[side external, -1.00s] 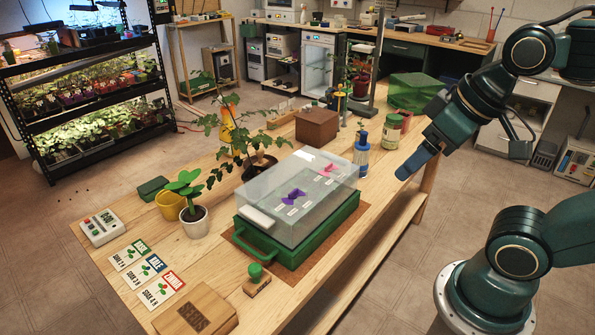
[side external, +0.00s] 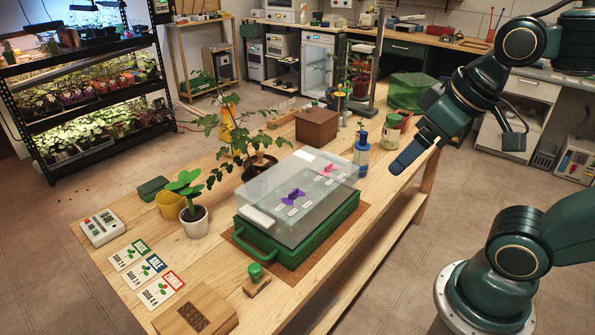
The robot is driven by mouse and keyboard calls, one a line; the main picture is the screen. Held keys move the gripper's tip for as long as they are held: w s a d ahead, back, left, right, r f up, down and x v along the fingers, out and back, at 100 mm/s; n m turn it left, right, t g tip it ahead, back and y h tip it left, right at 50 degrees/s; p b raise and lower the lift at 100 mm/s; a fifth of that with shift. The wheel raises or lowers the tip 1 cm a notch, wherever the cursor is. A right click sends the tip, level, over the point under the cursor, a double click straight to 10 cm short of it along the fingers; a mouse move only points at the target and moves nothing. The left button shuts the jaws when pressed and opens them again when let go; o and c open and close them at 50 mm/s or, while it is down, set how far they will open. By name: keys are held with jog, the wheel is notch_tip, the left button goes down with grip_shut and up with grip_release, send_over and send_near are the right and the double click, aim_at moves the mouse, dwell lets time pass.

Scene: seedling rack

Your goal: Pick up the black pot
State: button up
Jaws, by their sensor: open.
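A dark pot (side external: 262,166) with a tall leafy plant stands on the wooden bench, behind the clear lid in the side external view. Leaves hide part of it, and I cannot tell for sure that it is black. My gripper (side external: 404,162) is in the air near the bench's right edge, right of the green propagator and well apart from the dark pot. It is open, with nothing seen between its fingers.
A green tray (side external: 268,252) with a clear lid fills the middle of the bench. A blue bottle (side external: 361,150), a jar (side external: 391,133) and a brown box (side external: 316,127) stand behind it.

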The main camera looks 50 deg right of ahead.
jog(key=w+d+r+m+g, duration=0.1)
jog(key=w+m, duration=0.2)
jog(key=w, duration=0.9)
jog(key=w+d+r+m+g, duration=0.15)
jog(key=w+m, duration=0.25)
jog(key=w, duration=0.9)
jog(key=w+f+m+g, duration=0.25)
jog(key=w+f, duration=0.55)
jog(key=w, duration=0.4)
jog(key=shift+w+d+f+m+g, duration=0.1)
jog(key=shift+w+d+f+m, duration=0.7)
jog(key=shift+f, duration=2.5)
jog(key=shift+w+f+m+g, duration=0.1)
jog(key=shift+w+f+m, duration=0.35)
jog(key=shift+w+f, duration=1.9)
jog(key=shift+w+d+f+m+g, duration=0.15)
jog(key=shift+d+f+m, duration=0.35)
jog(key=shift+f, duration=3.7)
jog(key=shift+a+f, duration=0.1)
jog(key=shift+f, duration=2.5)
